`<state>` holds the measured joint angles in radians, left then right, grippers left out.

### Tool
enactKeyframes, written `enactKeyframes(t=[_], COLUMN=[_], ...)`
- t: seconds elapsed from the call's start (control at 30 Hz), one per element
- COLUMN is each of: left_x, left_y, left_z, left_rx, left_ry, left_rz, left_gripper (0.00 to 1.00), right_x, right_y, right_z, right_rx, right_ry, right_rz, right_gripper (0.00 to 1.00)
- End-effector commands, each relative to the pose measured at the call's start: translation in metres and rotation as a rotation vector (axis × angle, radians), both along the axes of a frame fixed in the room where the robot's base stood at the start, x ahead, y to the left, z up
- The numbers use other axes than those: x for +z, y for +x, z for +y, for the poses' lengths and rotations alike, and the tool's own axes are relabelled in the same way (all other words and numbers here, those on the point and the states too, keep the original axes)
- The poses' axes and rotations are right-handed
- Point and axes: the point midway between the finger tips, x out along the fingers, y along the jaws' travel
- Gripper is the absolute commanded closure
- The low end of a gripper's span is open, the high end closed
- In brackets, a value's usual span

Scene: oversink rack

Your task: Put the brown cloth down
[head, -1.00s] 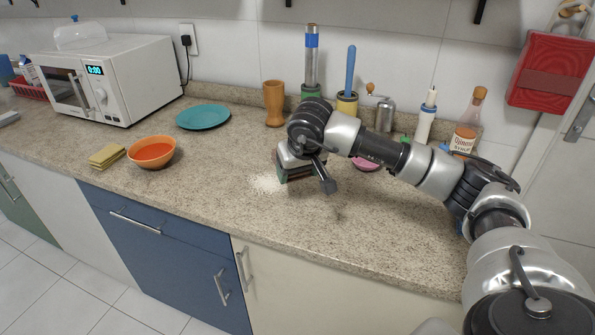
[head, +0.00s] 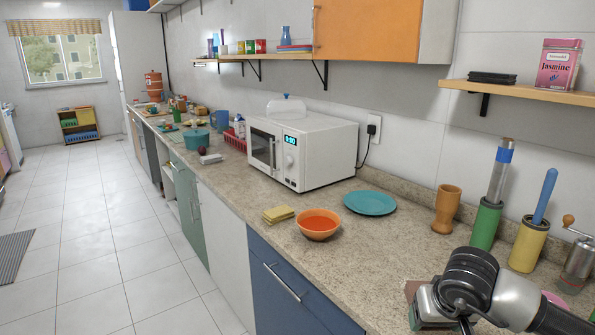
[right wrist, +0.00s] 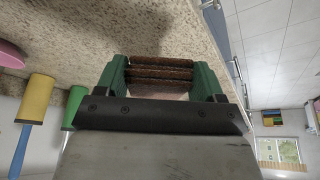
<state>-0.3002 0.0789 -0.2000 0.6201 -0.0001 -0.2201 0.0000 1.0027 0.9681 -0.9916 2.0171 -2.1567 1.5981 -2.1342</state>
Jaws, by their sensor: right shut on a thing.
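The brown cloth (right wrist: 160,74) is folded in layers between the green fingers of my right gripper (right wrist: 161,82) in the right wrist view. The fingers are shut on it, just over the speckled counter (right wrist: 190,22); I cannot tell whether the cloth touches the counter. In the head view my right gripper (head: 426,306) is low at the bottom edge, over the front part of the counter (head: 350,262). Only a small brownish edge of the cloth (head: 411,289) shows there. My left gripper is not in view.
An orange bowl with red contents (head: 318,225), a folded yellow cloth (head: 278,214) and a teal plate (head: 370,203) lie left of my gripper. A white microwave (head: 320,155) stands beyond. A wooden cup (head: 446,210) and green-based (head: 486,225) and yellow-based (head: 528,245) holders line the wall.

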Motion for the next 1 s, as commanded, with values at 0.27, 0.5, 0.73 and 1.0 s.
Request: enactKeyframes(t=[0.27,0.5,0.73,1.0], left_x=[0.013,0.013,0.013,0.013], left_y=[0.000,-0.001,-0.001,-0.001], left_z=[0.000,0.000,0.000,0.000], left_rx=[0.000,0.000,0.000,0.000], left_ry=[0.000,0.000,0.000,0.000], left_rz=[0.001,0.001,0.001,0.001], left_gripper=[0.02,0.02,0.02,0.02], right_x=[0.001,0.001,0.003,0.025], right_y=[-0.071,-0.083,-0.083,-0.082], right_z=[0.067,0.076,0.081,0.136], right_rx=[0.109,0.123,0.151,0.436], right_ry=[0.011,0.017,0.018,0.018], right_rz=[-0.004,-0.006,-0.006,-0.006], right_gripper=[0.54,0.54,0.54,0.54])
